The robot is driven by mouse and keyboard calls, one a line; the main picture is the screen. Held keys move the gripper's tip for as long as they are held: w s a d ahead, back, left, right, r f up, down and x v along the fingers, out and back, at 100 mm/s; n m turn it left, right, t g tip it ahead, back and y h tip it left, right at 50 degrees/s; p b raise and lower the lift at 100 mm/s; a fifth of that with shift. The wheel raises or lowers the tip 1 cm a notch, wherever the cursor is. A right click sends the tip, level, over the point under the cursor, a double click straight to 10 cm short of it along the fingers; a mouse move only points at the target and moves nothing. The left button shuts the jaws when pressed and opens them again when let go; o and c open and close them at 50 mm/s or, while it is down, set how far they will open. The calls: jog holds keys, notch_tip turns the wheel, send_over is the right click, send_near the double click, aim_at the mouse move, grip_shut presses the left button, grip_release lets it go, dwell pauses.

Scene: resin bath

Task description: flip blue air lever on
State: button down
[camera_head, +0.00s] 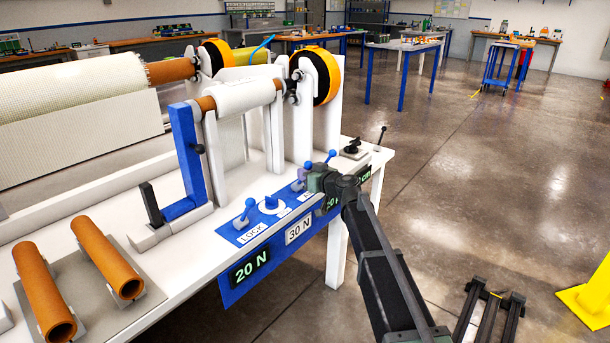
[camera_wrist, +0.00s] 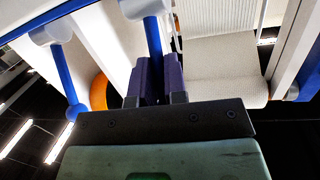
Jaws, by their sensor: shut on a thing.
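My gripper (camera_head: 302,173) is at the right part of the blue control panel (camera_head: 228,284). In the wrist view its purple fingers (camera_wrist: 158,80) are shut on a blue lever (camera_wrist: 152,38), whose shaft runs down between them from a pale base. In the head view the blue tip of a lever (camera_head: 297,185) shows beside the fingers; the label below it is mostly hidden by my gripper. Another blue lever (camera_head: 331,155) shows just behind my gripper. A further blue lever (camera_head: 247,206) stands at the panel's left, by the label LOCK.
A blue knob (camera_head: 271,202) sits between the levers. Displays (camera_head: 250,266) hang on the panel front. White rollers and posts (camera_head: 274,140) rise behind the panel. Brown tubes (camera_head: 110,256) lie at the left. Open floor (camera_head: 470,180) lies to the right.

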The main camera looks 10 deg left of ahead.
jog(key=shift+w+d+r, duration=0.1)
jog(key=shift+d, duration=0.15)
jog(key=c, duration=1.2)
grip_release()
jog(key=shift+d, duration=0.15)
jog(key=shift+s+d+r, duration=0.1)
jog(key=shift+s, duration=0.25)
jog(key=p+v, duration=0.1)
jog(key=v, duration=0.9)
jog(key=shift+d, duration=0.1)
